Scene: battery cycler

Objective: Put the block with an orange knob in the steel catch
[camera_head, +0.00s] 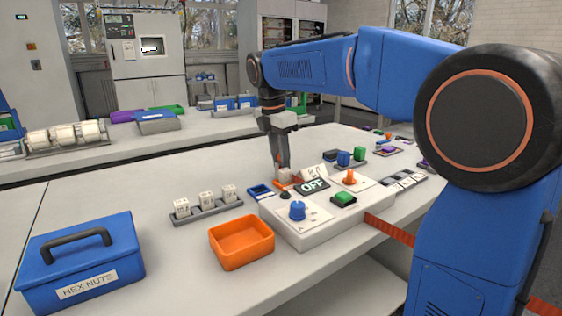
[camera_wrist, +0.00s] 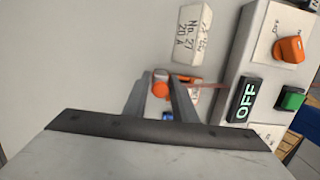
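My gripper (camera_head: 281,166) points down behind the left end of the white control box. In the wrist view its two fingers (camera_wrist: 161,77) stand with a narrow gap between them. A round orange knob (camera_wrist: 161,74) shows in that gap, at the fingertips. Whether the fingers press on it is not clear. I cannot make out the steel catch for sure.
The white control box (camera_head: 290,233) carries a blue knob (camera_head: 297,211), an orange knob (camera_head: 349,177), a green button (camera_head: 343,198) and an OFF display (camera_head: 313,186). A white label block (camera_wrist: 193,33) stands beside it. An orange tray (camera_head: 241,242), racked white blocks (camera_head: 206,200) and blue box (camera_head: 82,262) lie left.

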